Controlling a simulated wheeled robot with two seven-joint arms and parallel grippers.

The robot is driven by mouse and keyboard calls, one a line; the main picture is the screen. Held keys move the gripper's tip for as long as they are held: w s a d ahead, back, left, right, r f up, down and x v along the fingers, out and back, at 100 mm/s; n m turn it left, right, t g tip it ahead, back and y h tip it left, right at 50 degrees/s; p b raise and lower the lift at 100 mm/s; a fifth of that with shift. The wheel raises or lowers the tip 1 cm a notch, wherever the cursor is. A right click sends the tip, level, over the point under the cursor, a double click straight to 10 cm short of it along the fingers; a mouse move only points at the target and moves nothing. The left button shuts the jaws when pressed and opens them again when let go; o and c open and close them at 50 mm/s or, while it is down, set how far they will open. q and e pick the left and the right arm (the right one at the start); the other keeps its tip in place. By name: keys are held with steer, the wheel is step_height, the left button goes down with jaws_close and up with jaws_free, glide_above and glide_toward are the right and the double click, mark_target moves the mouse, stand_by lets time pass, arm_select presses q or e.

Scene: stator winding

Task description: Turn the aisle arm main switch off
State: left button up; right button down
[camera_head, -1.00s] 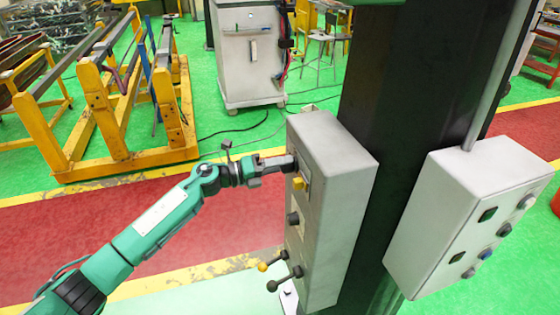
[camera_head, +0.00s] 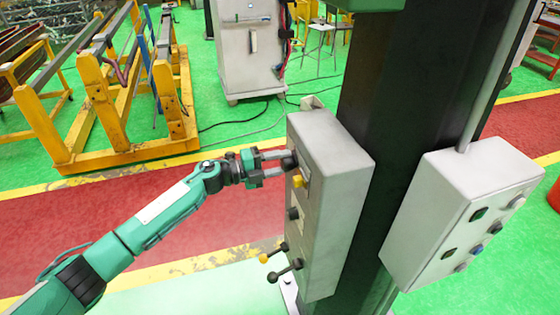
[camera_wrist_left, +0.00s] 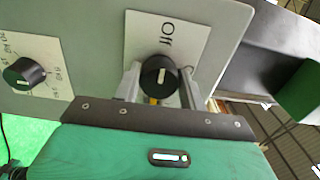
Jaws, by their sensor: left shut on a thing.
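The main switch is a round black knob (camera_wrist_left: 158,76) on a white plate (camera_wrist_left: 190,38) marked "Off", on the face of the grey box (camera_head: 335,215). A pale line on the knob runs roughly up and down in the left wrist view, towards the word. My left gripper (camera_head: 290,160) is at the upper part of the box, its two fingers one above the other. In the left wrist view the fingers (camera_wrist_left: 158,88) stand on both sides of the knob, shut on it. My right gripper is out of view.
Below the switch are a yellow knob (camera_head: 298,181), a black knob (camera_head: 293,213) and two levers (camera_head: 284,272). Another black knob (camera_wrist_left: 24,75) shows in the left wrist view. A dark column (camera_head: 410,120) and a second control box (camera_head: 455,220) stand to the right.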

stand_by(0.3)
arm_select(q)
steer(key=o, duration=1)
steer(key=shift+c, duration=0.2)
steer(key=shift+a, duration=0.1)
steer(key=shift+a+f, duration=0.1)
steer(key=shift+a, duration=0.1)
steer(key=b+v, duration=0.6)
steer(key=v, duration=0.7)
steer(key=shift+a, duration=0.1)
